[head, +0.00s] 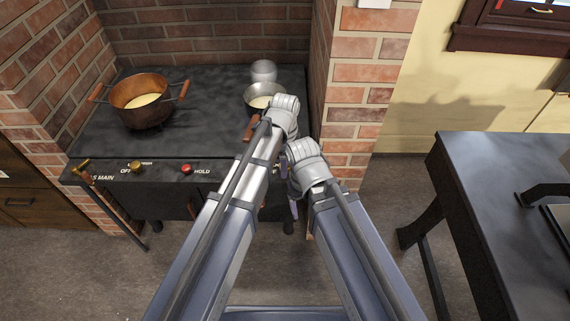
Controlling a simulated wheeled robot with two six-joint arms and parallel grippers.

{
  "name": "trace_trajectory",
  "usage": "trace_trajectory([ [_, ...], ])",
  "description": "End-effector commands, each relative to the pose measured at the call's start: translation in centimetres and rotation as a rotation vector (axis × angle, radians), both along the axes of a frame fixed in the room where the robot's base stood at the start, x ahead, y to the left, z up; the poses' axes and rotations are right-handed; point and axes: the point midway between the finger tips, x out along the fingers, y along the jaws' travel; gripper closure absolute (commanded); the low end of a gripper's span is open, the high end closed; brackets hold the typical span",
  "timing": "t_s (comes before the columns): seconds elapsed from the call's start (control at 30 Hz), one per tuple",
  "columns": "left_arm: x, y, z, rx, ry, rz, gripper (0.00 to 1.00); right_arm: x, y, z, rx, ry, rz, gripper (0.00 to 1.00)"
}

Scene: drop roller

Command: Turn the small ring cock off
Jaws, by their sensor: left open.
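The stove's front panel carries a brass knob (135,167) with partly covered lettering starting "OF", and a red button (187,168) marked HOLD. A brass lever (82,167) sits by the GAS MAIN lettering at the left end. I cannot make out which control is the small ring cock; the panel's right part is hidden behind my arms. A small metal pan (262,97) with pale contents stands at the stove's right. My left gripper (293,208) is open, small and partly covered, low in front of the stove's right side. My right gripper is hidden.
A copper pot (141,104) with pale contents stands on the stove's left. A round metal vessel (263,71) is behind the pan. A brick pillar (358,100) rises close at the right. A dark table (500,190) stands further right, with open floor before it.

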Motion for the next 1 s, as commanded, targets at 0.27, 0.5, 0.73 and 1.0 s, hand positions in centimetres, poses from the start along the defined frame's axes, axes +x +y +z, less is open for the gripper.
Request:
trace_trajectory([
  [0.27,0.0,0.0,0.04,0.0,0.0,0.0,0.46,0.0,0.0,0.04,0.0,0.0,0.0,0.23],
  [0.5,0.0,0.0,0.04,0.0,0.0,0.0,0.73,0.0,0.0,0.04,0.0,0.0,0.0,0.23],
  [0.73,-0.01,0.0,0.03,0.0,0.0,0.0,0.99,0.0,0.0,0.03,0.0,0.0,0.0,0.23],
  [1.0,-0.01,0.0,0.03,0.0,0.0,0.014,1.0,0.0,0.0,0.03,0.0,0.0,0.0,0.23],
])
